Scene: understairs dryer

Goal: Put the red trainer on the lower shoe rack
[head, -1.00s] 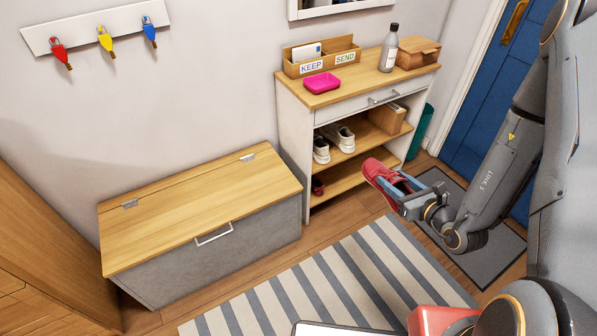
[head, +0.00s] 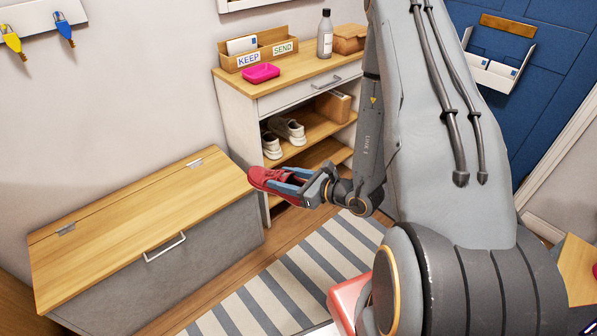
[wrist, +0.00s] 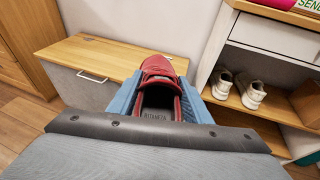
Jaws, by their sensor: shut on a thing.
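My gripper (head: 306,188) is shut on a red trainer (head: 272,180) and holds it in the air in front of the shoe cabinet. The trainer (wrist: 163,71) also shows in the wrist view between the two blue fingers, its toe pointing away from me and its opening facing up. The lower shoe rack (head: 322,152) is the bottom shelf of the cabinet. Its left part is hidden behind the trainer and gripper in the head view. White shoes (head: 284,136) stand on the shelf above it.
A storage bench (head: 150,225) with a wooden lid stands left of the cabinet. The cabinet top holds a pink dish (head: 261,72), a letter tray (head: 262,50), a bottle (head: 325,35) and a wooden box (head: 349,38). A striped rug (head: 300,275) lies on the floor.

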